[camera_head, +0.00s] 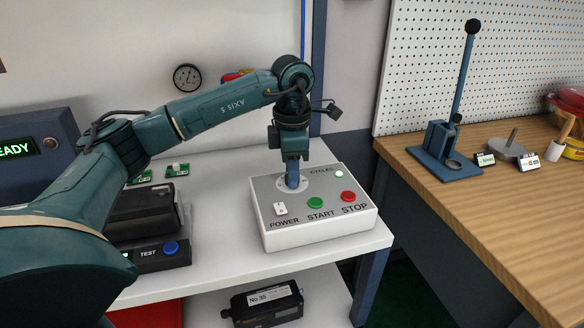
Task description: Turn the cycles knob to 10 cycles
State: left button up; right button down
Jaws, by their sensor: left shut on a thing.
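The control box (313,232) stands on the white table, with a grey top plate. My left gripper (292,182) points straight down over the box's back left and is shut on the cycles knob (292,187). The gripper hides most of the knob and its pointer. Part of the pale round dial shows around it, but its marks are too small to read. The CYCLES label is right of the gripper, with a lit pale green lamp (339,174) beside it. A white POWER switch (280,209), a green START button (316,203) and a red STOP button (348,196) are in front. My right gripper is not in view.
A black test fixture (160,256) with a blue button and small green boards are left on the white table (230,276). A blue lever press (450,150) stands on the wooden bench at right. A black unit (265,304) is on the lower shelf.

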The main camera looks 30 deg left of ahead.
pick_arm(q)
jog(key=shift+r+m, duration=0.1)
jog(key=shift+m, duration=0.5)
jog(key=o, duration=1)
notch_tip(320, 180, up, 13)
jog(key=p, duration=0.2)
dwell(0.4)
